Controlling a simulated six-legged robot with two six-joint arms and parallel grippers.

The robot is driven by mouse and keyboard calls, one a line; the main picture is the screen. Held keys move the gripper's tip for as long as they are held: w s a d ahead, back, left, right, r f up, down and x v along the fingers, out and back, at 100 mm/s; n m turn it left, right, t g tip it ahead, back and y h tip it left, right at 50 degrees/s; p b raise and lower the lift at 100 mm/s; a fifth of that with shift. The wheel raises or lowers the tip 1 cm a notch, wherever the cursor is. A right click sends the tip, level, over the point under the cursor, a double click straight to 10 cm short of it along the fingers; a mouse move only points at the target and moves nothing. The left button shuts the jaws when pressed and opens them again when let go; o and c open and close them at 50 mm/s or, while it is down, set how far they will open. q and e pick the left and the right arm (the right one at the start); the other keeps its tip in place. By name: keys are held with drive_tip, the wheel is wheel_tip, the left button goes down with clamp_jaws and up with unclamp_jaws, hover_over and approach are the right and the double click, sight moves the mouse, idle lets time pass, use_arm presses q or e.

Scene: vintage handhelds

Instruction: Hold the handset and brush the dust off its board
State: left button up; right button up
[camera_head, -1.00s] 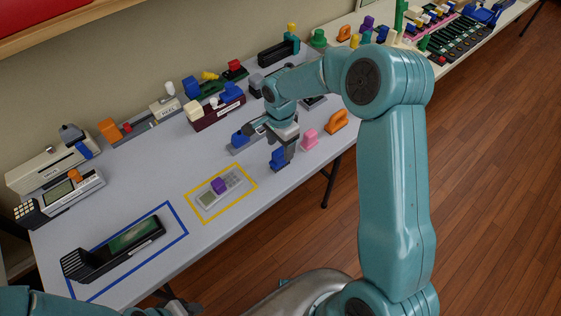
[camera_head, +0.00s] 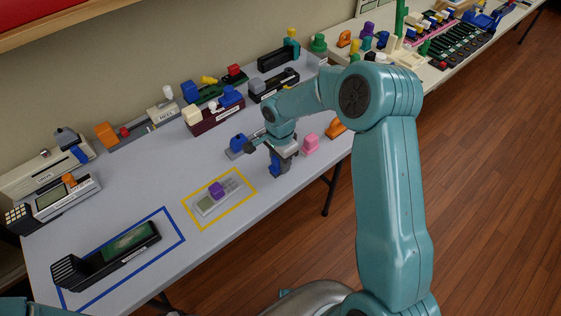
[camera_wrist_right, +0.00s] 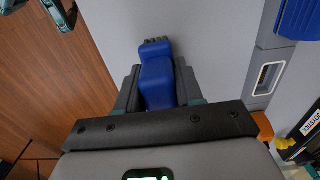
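A black handset (camera_head: 105,262) lies inside a blue outline at the near left of the table. A green board (camera_head: 130,240) shows in its open face; I cannot make out dust on it. My right gripper (camera_head: 280,163) is low over the table, its fingers on either side of a blue tool (camera_head: 275,170), perhaps the brush. In the right wrist view the blue tool (camera_wrist_right: 157,75) lies between the two dark fingers (camera_wrist_right: 158,88); I cannot tell whether they press on it.
A pale handset (camera_head: 207,206) with a purple block (camera_head: 216,190) lies in a yellow outline (camera_head: 240,208). A pink block (camera_head: 311,145) and another blue-topped piece (camera_head: 237,143) stand close to my right gripper. Several devices line the back. The table between them and the outlines is mostly clear.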

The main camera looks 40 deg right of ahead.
drive_tip(key=c, duration=0.3)
drive_tip(key=shift+r+p, duration=1.25)
drive_tip(key=shift+r, duration=1.3)
drive_tip(key=s+a+r+n, duration=0.3)
drive_tip(key=a+r+n, duration=0.3)
drive_tip(key=a+n, duration=0.5)
drive_tip(key=n, duration=0.6)
drive_tip(key=shift+a+r, duration=0.15)
drive_tip(key=shift+r, duration=0.25)
drive_tip(key=shift+s+r, duration=0.1)
